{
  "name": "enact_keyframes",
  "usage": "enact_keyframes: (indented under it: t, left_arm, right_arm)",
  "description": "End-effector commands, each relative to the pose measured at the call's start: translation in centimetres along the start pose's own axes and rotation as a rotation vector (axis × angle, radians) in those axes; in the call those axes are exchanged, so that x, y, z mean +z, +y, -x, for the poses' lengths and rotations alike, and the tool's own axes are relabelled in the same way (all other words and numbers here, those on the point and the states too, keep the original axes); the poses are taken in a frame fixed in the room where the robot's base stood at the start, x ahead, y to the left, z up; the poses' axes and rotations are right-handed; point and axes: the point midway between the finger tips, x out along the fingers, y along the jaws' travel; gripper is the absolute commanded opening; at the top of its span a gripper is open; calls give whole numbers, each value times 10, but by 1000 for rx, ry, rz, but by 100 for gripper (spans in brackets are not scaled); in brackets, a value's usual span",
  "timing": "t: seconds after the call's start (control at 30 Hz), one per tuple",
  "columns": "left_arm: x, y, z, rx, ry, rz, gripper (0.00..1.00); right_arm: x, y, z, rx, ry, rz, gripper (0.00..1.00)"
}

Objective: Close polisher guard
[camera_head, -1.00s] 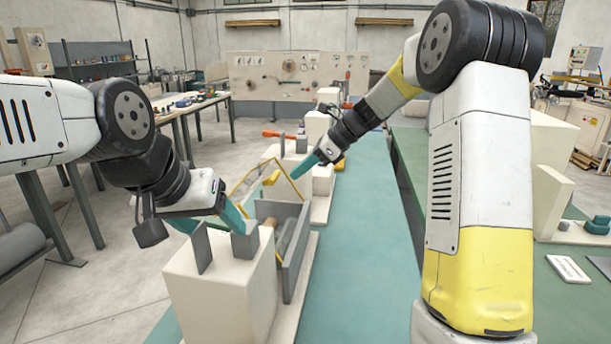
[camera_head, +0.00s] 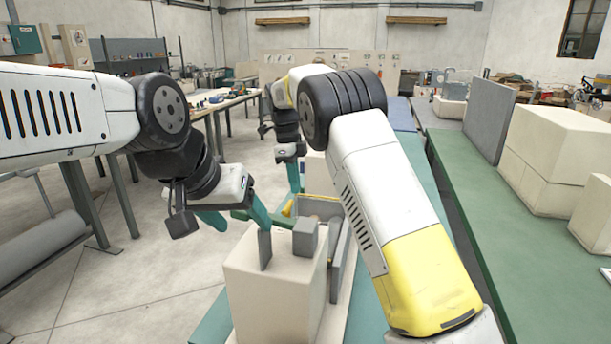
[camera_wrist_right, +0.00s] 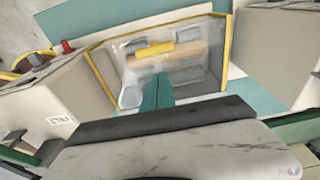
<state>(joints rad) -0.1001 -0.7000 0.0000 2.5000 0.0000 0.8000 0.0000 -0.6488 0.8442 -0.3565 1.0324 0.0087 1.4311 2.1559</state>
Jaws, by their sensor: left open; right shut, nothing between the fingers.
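The polisher (camera_head: 262,285) is a cream block with grey uprights, below centre in the head view. Its guard (camera_head: 319,198) has a yellow frame and is partly hidden by my right arm. In the right wrist view the guard is a clear panel (camera_wrist_right: 128,62) edged in yellow, with a yellow bar (camera_wrist_right: 155,50) showing at its middle. My left gripper (camera_head: 236,215) is open at the block's near left, its fingers apart. My right gripper (camera_head: 293,178) is shut and empty, pointing down behind the guard. Its teal fingers (camera_wrist_right: 158,92) overlap the panel in the wrist view; contact is unclear.
A green bench (camera_head: 480,200) with large cream blocks (camera_head: 555,150) runs along the right. A worktable (camera_head: 222,105) stands at the back left. Grey floor (camera_head: 150,270) lies open at the left. In the wrist view, cream housings flank the panel on both sides.

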Motion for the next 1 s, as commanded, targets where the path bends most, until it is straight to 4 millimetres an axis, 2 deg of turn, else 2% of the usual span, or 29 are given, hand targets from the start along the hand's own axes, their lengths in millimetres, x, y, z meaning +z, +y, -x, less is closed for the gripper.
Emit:
enact_keyframes:
  t: [0.03, 0.2, 0.43, 1.0]
  left_arm:
    - [0, 0, 0, 0, 0, 0, 65]
    - [0, 0, 0, 0, 0, 0, 65]
    - [0, 0, 0, 0, 0, 0, 65]
    - [0, 0, 0, 0, 0, 0, 65]
  right_arm:
    - [7, 0, -7, -2, 42, 3, 0]
    - [19, 0, -21, 1, 38, 0, 0]
    - [30, 0, -35, 2, 36, 1, 0]
    - [34, 0, -41, 1, 34, 0, 0]
